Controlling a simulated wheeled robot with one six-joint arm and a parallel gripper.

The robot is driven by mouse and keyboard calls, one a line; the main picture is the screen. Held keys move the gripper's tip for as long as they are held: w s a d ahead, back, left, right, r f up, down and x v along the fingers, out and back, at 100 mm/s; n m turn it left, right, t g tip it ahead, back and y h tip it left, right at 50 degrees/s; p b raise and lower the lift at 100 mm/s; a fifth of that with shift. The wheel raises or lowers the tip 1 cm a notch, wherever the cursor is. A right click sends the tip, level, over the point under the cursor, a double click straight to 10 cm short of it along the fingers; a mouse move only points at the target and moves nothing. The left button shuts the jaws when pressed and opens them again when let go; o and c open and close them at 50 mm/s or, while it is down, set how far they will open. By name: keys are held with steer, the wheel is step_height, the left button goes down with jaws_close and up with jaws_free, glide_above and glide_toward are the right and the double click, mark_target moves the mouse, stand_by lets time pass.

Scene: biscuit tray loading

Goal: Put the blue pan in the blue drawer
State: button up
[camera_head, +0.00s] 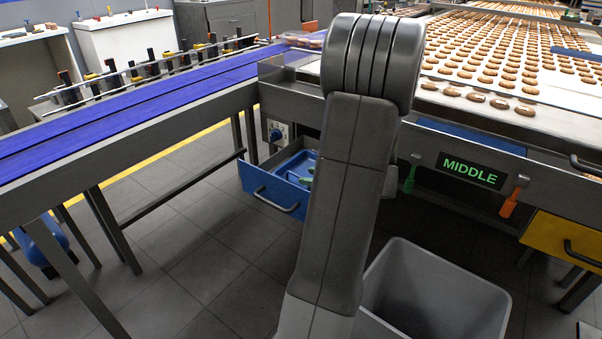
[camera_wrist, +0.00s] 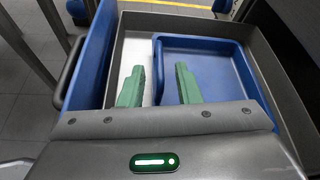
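The blue drawer (camera_head: 262,189) is pulled out below the left end of the biscuit line; its blue front with a dark handle also shows in the wrist view (camera_wrist: 90,55). The blue pan (camera_wrist: 215,65), a shallow tray with raised walls, appears to lie inside the drawer, towards its right side in the wrist view. My gripper (camera_wrist: 159,82) has two green fingers, spread apart. The pan's left wall shows between them, with no visible grip on it. In the head view, my arm hides part of the drawer and pan.
A grey bin (camera_head: 435,290) stands on the floor right of my arm. A yellow drawer (camera_head: 565,243) is at the right. A blue conveyor (camera_head: 120,110) runs along the left. Green and orange handles hang near the MIDDLE sign (camera_head: 472,171).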

steer(key=p+v, duration=0.1)
steer(key=v, duration=0.5)
steer(key=shift+s+d, duration=0.15)
steer(key=shift+d, duration=0.05)
steer(key=shift+r, duration=0.1)
stand_by(0.8)
